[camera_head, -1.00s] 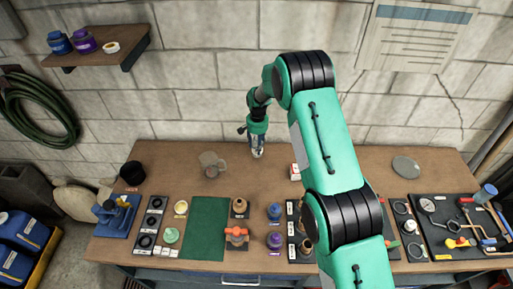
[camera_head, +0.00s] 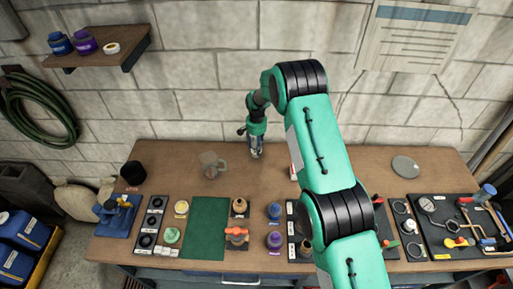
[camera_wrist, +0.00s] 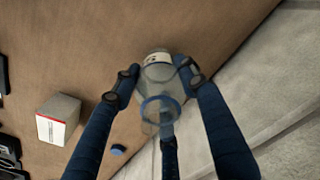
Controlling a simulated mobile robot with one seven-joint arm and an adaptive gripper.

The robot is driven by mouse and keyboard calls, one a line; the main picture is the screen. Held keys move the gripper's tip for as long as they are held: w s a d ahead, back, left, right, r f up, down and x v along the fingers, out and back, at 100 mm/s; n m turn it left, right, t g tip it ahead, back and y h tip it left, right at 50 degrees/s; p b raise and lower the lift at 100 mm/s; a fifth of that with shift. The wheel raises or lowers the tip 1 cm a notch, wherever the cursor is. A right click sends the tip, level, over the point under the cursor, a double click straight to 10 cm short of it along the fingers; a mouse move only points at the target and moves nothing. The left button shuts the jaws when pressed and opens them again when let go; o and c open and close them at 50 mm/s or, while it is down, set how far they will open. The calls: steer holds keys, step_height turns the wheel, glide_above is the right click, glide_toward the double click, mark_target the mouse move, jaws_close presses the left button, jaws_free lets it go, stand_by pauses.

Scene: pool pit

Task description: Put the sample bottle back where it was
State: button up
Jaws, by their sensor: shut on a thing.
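The sample bottle is a clear bottle with a blue-ringed open neck (camera_wrist: 158,108), seen from above in the wrist view. My gripper (camera_wrist: 158,80) is shut on it, with dark blue fingers around its sides and a further finger at the bottom of the picture. In the head view my gripper (camera_head: 256,147) points down at the back of the table near the wall, with the bottle (camera_head: 256,154) partly hidden in it. The bottle's base is at or close to the tabletop; I cannot tell if it touches. A small blue cap (camera_wrist: 118,150) lies on the table nearby.
A clear jug (camera_head: 212,165) stands left of the gripper. A white box with a red label (camera_wrist: 58,119) stands near the bottle, partly behind my arm in the head view (camera_head: 294,172). The block wall (camera_wrist: 265,95) is close behind. Bottles and fittings fill the table front.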

steer(key=shift+f, duration=0.6)
steer(key=shift+f, duration=0.1)
steer(key=o, duration=1.3)
steer(key=shift+c, duration=0.2)
step_height(320, 180, up, 12)
steer(key=b, duration=0.1)
steer(key=shift+r, duration=0.2)
